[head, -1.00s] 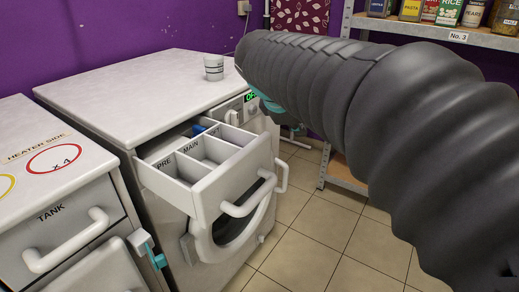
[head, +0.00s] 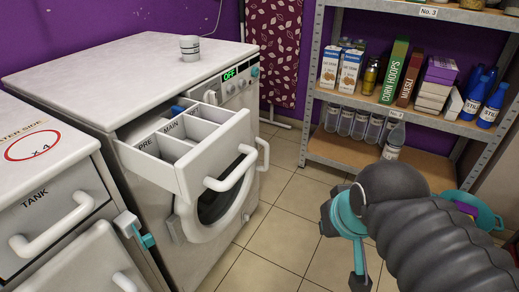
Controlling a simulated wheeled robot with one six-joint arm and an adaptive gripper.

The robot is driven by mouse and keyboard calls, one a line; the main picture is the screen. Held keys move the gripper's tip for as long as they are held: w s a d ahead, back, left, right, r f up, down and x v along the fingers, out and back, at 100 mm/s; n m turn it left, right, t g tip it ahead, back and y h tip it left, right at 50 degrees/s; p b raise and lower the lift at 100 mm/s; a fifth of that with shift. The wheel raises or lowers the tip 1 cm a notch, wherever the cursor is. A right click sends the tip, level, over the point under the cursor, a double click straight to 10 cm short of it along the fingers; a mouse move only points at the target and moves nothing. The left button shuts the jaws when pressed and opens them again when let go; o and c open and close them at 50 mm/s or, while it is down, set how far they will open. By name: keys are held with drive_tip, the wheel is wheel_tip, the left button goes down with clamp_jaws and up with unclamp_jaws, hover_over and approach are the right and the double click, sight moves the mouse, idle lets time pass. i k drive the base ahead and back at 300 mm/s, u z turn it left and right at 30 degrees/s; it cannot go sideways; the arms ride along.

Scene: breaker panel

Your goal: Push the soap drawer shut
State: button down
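The white soap drawer (head: 190,155) of the washing machine (head: 135,75) stands pulled out in the head view. Its open compartments show, with PRE and MAIN lettered on the dividers, and something blue lies at the back. A white bar handle (head: 232,172) is on its front. My gripper (head: 345,245), with teal and dark parts, is at the lower right, to the right of the drawer and apart from it. My arm partly hides it, so I cannot tell how far its fingers are open. I see nothing held in it.
A striped cup (head: 190,48) stands on the machine top. A TANK cabinet (head: 50,200) is at left, a stocked shelf rack (head: 340,150) at right. Tiled floor (head: 270,240) between is clear.

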sight(185, 155)
drive_tip(key=z, duration=1.25)
drive_tip(key=k, duration=0.95)
drive_tip(key=u, duration=1.85)
